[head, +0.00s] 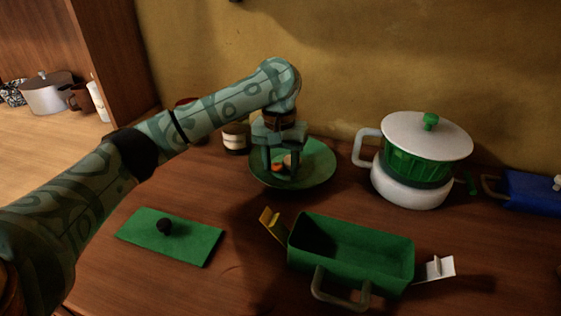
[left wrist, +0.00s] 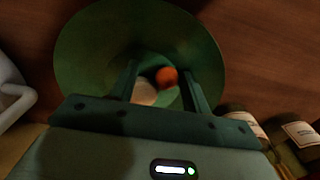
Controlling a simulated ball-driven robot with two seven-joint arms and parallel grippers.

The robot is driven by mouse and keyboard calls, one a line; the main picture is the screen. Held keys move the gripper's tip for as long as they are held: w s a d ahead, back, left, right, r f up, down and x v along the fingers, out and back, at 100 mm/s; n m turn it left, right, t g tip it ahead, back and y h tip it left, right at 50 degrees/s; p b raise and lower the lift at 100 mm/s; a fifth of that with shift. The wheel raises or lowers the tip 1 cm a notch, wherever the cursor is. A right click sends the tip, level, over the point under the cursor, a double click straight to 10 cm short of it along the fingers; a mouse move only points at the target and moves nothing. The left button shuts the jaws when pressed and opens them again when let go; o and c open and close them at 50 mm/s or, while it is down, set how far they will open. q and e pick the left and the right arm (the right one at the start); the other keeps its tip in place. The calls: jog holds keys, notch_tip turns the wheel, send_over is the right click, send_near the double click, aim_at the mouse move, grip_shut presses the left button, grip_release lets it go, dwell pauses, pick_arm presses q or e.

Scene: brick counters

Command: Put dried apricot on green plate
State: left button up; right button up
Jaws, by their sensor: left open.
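The green plate (head: 320,166) sits on the wooden counter near the back wall; it also shows in the left wrist view (left wrist: 85,48). A small orange piece that looks like the dried apricot (head: 277,168) is on the plate, and it shows in the left wrist view (left wrist: 166,76). A pale round item (left wrist: 145,92) lies beside it. My left gripper (head: 281,172) points down over the plate. Its open fingers are on either side of the orange and pale items. Whether they touch either item cannot be told. My right gripper is not in view.
A white and green pot (head: 412,170) stands at right, a blue container (head: 535,192) farther right. A green board (head: 190,243) with a dark knob lies front left. Jars (head: 236,138) stand behind the plate.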

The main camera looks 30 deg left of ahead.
aim_at(280, 166)
pick_arm(q)
notch_tip(280, 166, up, 12)
jog(key=p, duration=0.9)
jog(key=shift+r, duration=0.2)
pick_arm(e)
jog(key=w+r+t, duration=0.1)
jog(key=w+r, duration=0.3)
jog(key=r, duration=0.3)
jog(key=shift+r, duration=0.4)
pick_arm(q)
jog(key=shift+a+f, duration=0.1)
jog(key=shift+a, duration=0.05)
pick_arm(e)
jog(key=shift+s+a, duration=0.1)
